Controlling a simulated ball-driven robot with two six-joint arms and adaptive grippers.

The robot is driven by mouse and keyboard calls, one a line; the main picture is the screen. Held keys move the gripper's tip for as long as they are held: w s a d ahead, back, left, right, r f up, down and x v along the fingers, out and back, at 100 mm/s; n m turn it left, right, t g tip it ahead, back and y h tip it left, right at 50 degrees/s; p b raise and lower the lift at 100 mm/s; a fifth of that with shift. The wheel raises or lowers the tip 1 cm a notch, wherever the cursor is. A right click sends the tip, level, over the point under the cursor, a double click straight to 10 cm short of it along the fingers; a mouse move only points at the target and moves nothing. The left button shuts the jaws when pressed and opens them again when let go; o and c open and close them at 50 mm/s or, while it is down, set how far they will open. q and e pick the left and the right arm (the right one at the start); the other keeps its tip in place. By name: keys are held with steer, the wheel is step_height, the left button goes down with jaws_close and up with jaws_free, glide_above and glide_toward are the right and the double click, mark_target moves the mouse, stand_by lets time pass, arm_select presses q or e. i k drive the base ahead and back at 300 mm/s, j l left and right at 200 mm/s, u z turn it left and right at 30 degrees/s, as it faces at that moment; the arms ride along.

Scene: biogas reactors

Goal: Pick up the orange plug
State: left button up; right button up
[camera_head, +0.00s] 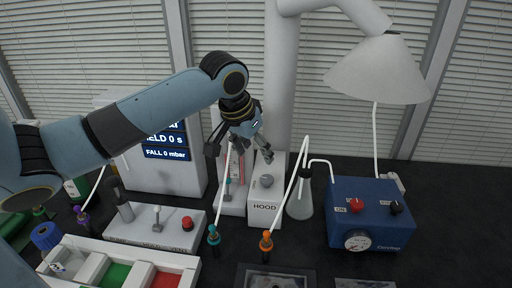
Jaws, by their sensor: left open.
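The orange plug (266,243) stands upright in the front middle of the bench, with a white tube rising from its top toward the glass flask. My left gripper (240,152) reaches in from the left and hangs above and behind the plug, over the white hood unit. Its fingers are spread and hold nothing. It is well apart from the orange plug. My right gripper is not in view.
A teal plug (213,236) with its own white tube stands left of the orange one. The white hood unit (265,207), glass flask (299,203) and blue pump box (369,222) stand behind and to the right. A tray (124,258) with coloured compartments lies at left front.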

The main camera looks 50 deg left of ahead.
mark_target(267, 234)
steer(key=k+l, duration=0.35)
steer(key=l, duration=0.15)
steer(key=k+l, duration=0.4)
steer(key=l, duration=0.1)
